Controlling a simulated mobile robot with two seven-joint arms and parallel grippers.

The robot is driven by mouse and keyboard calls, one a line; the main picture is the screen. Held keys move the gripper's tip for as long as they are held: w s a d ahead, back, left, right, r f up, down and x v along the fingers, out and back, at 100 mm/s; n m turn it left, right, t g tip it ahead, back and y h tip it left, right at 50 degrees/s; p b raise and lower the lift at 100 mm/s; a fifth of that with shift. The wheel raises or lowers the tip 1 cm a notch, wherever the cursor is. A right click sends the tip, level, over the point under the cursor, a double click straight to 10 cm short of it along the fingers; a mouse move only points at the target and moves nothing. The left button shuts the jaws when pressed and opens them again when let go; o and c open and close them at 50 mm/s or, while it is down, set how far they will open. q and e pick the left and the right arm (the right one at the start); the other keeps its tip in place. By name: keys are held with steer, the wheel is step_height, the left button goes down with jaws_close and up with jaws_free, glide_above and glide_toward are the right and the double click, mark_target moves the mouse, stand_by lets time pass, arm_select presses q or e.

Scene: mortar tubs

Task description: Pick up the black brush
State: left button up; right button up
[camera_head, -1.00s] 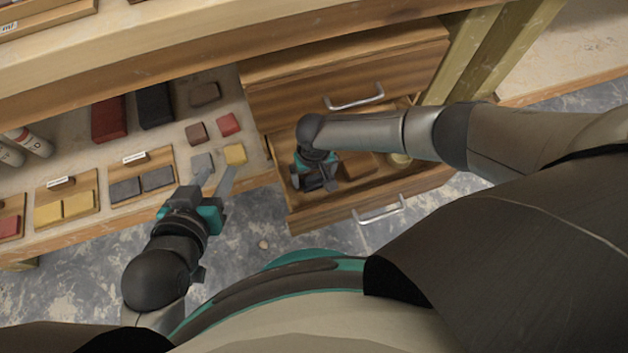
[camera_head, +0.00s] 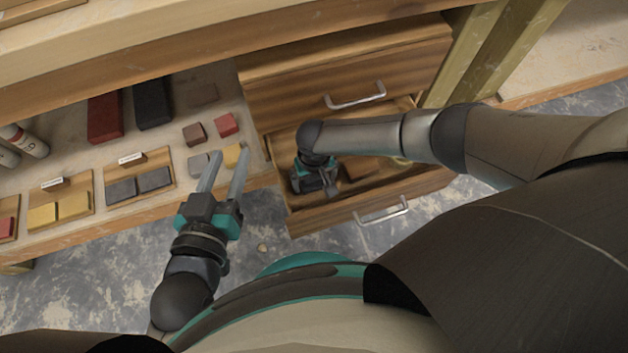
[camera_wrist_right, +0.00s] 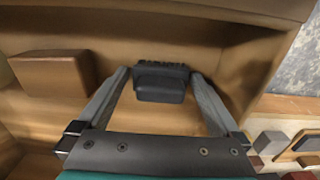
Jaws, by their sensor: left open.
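The black brush (camera_wrist_right: 160,83) lies in the open wooden drawer (camera_head: 300,222), near a drawer wall in the right wrist view. My right gripper (camera_wrist_right: 161,76) is open, with one finger on each side of the brush. Small gaps show between the fingers and the brush, which looks not gripped. In the head view my right gripper (camera_head: 314,186) is down inside the drawer, and I cannot make out the brush there.
A brown block (camera_wrist_right: 52,73) lies in the drawer beside my right gripper. A closed drawer (camera_head: 300,98) with a metal handle is above. The shelf holds red, black, grey and yellow blocks, some on small wooden trays. Open floor (camera_head: 110,265) lies in front.

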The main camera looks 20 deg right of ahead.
steer(key=c, duration=1.2)
steer(key=shift+r, duration=0.2)
